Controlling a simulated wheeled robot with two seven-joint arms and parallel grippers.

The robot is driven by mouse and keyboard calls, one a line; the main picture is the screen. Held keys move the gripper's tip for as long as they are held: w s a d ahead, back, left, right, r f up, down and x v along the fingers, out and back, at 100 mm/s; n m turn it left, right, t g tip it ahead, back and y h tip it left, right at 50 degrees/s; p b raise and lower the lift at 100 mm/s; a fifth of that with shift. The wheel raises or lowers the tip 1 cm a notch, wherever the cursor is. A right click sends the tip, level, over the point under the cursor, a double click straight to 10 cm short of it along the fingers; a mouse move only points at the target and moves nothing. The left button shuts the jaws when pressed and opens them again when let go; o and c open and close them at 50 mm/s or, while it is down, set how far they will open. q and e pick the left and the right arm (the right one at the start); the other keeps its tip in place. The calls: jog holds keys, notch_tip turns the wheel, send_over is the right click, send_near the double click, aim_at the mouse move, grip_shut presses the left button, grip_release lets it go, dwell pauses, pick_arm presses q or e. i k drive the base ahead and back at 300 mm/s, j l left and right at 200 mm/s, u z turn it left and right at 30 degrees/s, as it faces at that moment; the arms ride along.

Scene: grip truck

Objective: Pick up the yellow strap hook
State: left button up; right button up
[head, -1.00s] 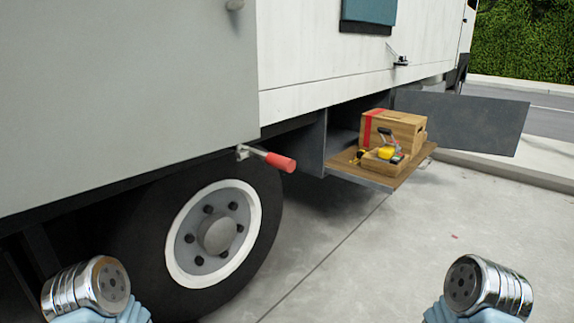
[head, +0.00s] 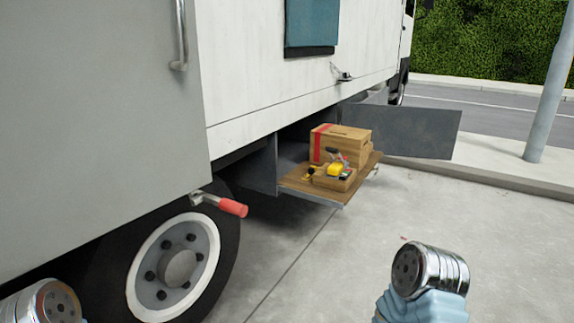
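Small yellow items lie on a wooden shelf (head: 325,194) in an open compartment under the truck. One is a yellow block-like item (head: 335,170) with a grey handle-like part, in a small wooden tray (head: 328,184). Another is a small yellow-and-dark item (head: 310,172) at the left of the tray. They are too small to tell which is the yellow strap hook. Chrome-ended parts of my two arms show at the bottom left and bottom right, well short of the shelf. No gripper fingers are in view.
A wooden box (head: 347,143) with a red stripe stands behind the tray. A grey compartment door (head: 420,130) stands open to the right. A red-handled lever (head: 232,208) sticks out above the truck wheel (head: 175,267). The pavement (head: 340,245) before the shelf is clear.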

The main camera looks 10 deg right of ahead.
aim_at(312, 169)
jog(key=k+l, duration=0.15)
jog(key=l, duration=0.2)
jog(key=k+l, duration=0.1)
jog(key=l, duration=0.2)
jog(key=l+u, duration=0.1)
jog(key=l, duration=0.6)
jog(key=k+l+u, duration=0.15)
jog(key=l, duration=0.5)
jog(key=k+l+u, duration=0.1)
jog(key=l, duration=0.55)
jog(key=i+l, duration=0.15)
jog(key=l, duration=0.2)
jog(key=i+l+u, duration=0.15)
jog(key=l, duration=0.2)
jog(key=i+l, duration=0.1)
jog(key=l, duration=0.3)
jog(key=i+l+u, duration=0.1)
jog(key=l, duration=0.25)
jog(key=i+l, duration=0.15)
jog(key=l, duration=0.25)
jog(key=u, duration=0.05)
